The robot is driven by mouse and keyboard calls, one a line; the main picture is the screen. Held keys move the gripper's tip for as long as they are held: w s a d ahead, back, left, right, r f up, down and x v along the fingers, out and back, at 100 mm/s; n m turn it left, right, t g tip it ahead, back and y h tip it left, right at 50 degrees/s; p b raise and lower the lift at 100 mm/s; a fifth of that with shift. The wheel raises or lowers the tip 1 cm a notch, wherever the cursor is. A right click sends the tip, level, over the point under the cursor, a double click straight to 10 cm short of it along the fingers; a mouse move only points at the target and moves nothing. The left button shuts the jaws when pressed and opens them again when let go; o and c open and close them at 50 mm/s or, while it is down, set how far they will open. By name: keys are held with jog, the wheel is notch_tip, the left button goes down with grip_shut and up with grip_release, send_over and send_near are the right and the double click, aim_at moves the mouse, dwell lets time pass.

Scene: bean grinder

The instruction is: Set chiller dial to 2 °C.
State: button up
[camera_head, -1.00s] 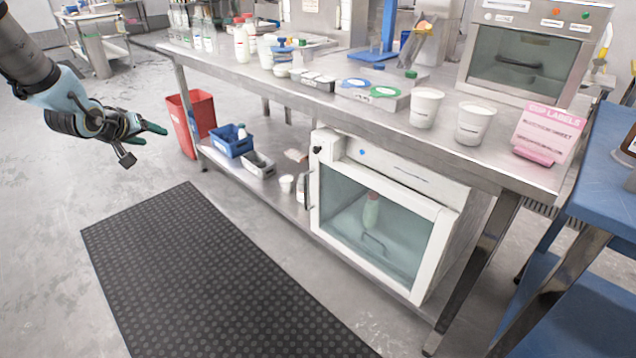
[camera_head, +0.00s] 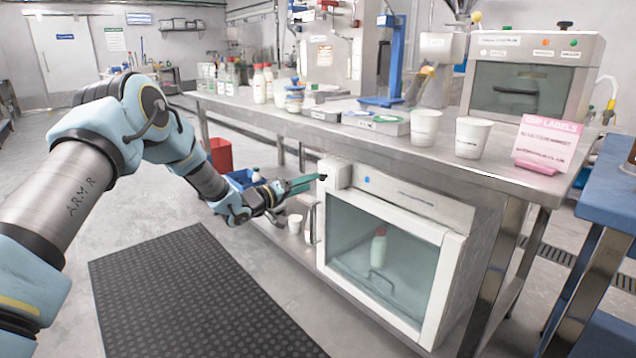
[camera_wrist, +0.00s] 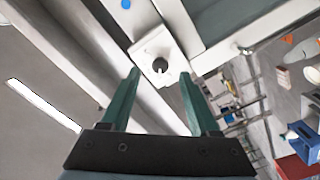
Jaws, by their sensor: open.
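The chiller (camera_head: 440,285) is a white box with a glass door, standing on the shelf under the steel table. My gripper (camera_head: 304,184) is just left of and in front of the dial. In the wrist view my gripper (camera_wrist: 159,75) has its two green fingers apart, one on each side of the dial. Contact cannot be told, and no temperature marks are readable.
The steel table's edge (camera_head: 400,158) runs just above the chiller and my gripper. A black mat (camera_head: 190,290) lies on clear floor.

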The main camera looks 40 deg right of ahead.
aim_at(323, 177)
jog(key=shift+d, duration=2.25)
grip_shut()
